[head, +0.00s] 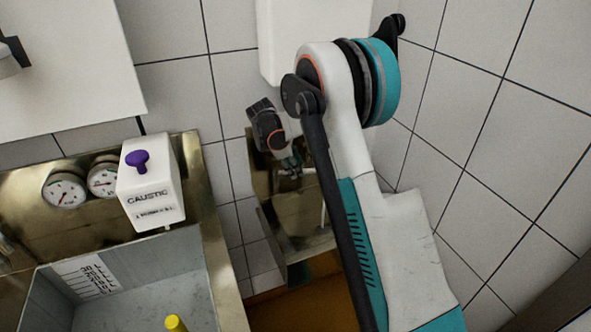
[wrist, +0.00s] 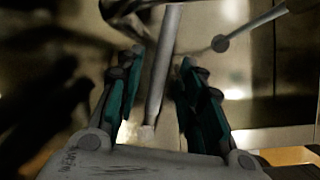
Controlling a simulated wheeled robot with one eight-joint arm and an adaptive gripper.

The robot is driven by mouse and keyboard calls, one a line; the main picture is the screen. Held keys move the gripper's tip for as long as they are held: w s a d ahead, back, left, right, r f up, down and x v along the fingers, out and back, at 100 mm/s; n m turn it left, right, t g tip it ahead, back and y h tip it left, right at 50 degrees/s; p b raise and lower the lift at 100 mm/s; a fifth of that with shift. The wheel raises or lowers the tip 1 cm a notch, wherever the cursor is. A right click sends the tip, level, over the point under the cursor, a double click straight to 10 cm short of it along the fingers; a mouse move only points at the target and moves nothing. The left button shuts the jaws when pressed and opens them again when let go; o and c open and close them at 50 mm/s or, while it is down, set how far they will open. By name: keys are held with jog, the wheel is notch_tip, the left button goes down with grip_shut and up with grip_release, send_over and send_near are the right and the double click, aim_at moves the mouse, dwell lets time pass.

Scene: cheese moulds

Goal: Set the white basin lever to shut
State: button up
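The metal basin unit (head: 297,215) stands against the tiled wall in the middle of the head view, partly hidden behind my arm. My gripper (head: 290,170) is in front of its back panel, small and dark there. In the wrist view my gripper (wrist: 160,95) has its two teal-padded fingers spread apart. A pale grey rod (wrist: 163,70) runs down between them, with no visible contact on either finger. A second thin bar (wrist: 250,25) with a round end is at the upper right. I cannot tell which is the lever, nor its setting.
A white CAUSTIC box (head: 150,185) with a purple knob and two gauges (head: 65,188) are on the metal panel at left. A sink (head: 150,270) with a yellow-topped item (head: 176,323) is below. Tiled wall (head: 480,130) closes off the right.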

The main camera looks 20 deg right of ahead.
jog(key=shift+d+f, duration=0.15)
jog(key=shift+f, duration=0.15)
grip_shut()
